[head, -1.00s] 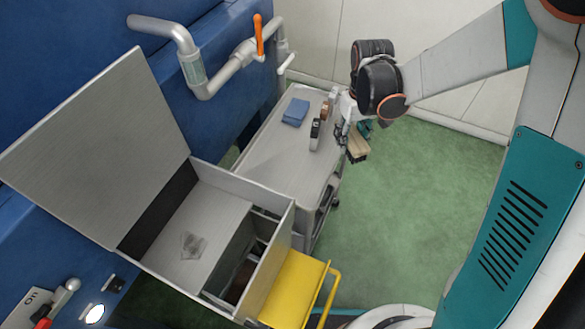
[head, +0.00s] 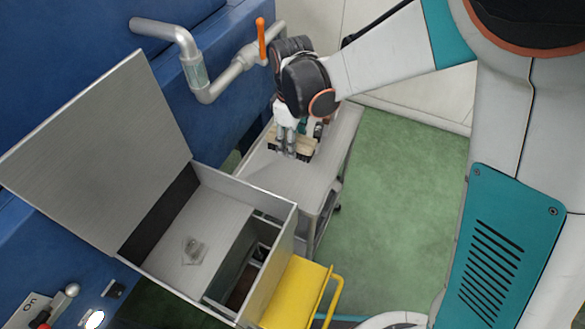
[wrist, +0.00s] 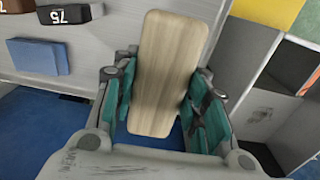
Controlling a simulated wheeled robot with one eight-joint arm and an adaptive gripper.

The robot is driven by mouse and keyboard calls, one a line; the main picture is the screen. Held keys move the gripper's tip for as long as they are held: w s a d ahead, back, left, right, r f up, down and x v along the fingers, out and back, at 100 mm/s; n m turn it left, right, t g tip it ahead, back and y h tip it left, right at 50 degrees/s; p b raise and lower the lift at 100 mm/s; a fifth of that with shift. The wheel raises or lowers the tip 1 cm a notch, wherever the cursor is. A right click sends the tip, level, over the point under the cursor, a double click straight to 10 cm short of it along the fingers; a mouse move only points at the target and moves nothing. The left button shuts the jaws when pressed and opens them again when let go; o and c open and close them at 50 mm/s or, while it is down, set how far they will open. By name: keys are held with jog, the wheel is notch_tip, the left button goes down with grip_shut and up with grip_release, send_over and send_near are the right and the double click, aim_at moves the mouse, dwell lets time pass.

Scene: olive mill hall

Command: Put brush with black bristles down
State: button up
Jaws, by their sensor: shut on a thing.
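The brush with black bristles has a pale wooden back (wrist: 168,60), seen lengthwise between the fingers in the wrist view. In the head view the brush (head: 307,147) is held level over the grey cart (head: 262,177), with a dark bristle edge below the wood. My gripper (head: 290,151) is shut on the brush across its width. Its teal finger pads press both sides in the wrist view. I cannot tell whether the bristles touch the cart top.
An open-lidded metal box (head: 222,213) stands nearer, beside a yellow step (head: 292,290). The near cart top is bare.

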aim_at(292, 177)
notch_tip(292, 177, down, 13)
jog(key=b, duration=0.4)
jog(key=shift+r, duration=0.1)
jog(key=shift+f, duration=0.2)
jog(key=o, duration=1.1)
jog(key=shift+r, duration=0.2)
notch_tip(292, 177, up, 11)
jog(key=p, duration=0.4)
jog(key=shift+r, duration=0.55)
